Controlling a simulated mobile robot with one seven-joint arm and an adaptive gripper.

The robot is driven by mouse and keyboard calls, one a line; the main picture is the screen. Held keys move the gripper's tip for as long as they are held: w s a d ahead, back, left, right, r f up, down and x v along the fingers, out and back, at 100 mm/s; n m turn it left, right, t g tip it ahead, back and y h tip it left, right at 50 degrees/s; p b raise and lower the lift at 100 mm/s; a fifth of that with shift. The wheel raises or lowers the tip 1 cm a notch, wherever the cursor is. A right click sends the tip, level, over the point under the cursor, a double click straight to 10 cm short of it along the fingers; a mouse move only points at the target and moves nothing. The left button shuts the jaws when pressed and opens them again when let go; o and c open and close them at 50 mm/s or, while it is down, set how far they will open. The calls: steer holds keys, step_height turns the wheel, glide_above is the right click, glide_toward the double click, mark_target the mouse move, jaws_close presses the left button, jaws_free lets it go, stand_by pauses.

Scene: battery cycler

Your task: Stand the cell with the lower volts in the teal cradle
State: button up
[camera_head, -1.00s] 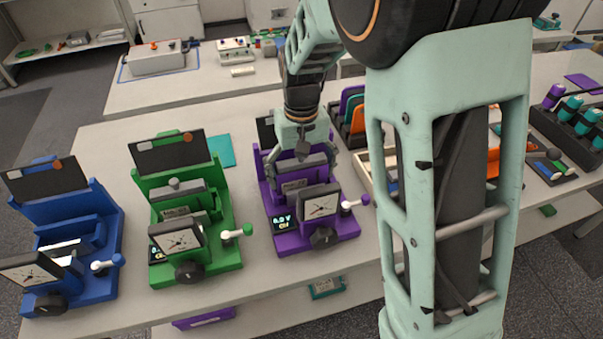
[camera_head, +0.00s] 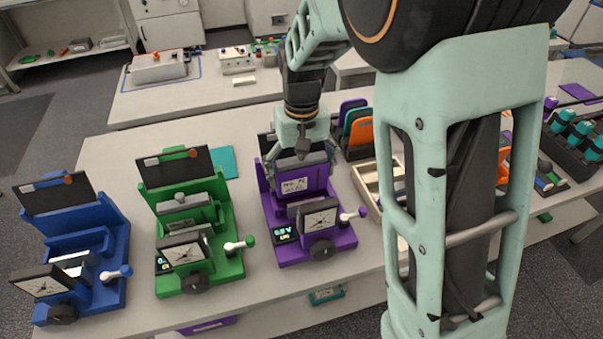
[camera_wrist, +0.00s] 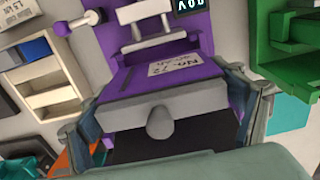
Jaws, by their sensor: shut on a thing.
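Three cyclers stand on the bench: blue (camera_head: 115,240), green (camera_head: 226,262) and purple (camera_head: 345,238). My gripper (camera_head: 299,172) is over the purple one. In the wrist view its fingers (camera_wrist: 170,118) straddle a grey block with a round knob (camera_wrist: 160,122) and are shut on it. A pale label (camera_head: 293,185) shows in front of that block. The purple display (camera_head: 283,235) is lit, its digits hard to read; the green display (camera_head: 163,262) is partly hidden. A silvery piece (camera_head: 72,266) lies in the blue cycler. I cannot tell which thing is the teal cradle.
A rack with purple, teal and orange slots (camera_head: 357,128) stands behind right, beside a pale compartment tray (camera_head: 368,190). A black rack with teal holders (camera_head: 575,135) is far right. A teal sheet (camera_head: 222,160) lies behind the green cycler. My arm covers the right middle.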

mark_target(302, 163)
steer(key=shift+r+p, duration=0.95)
steer(key=shift+r, duration=0.55)
steer(key=shift+w, duration=0.1)
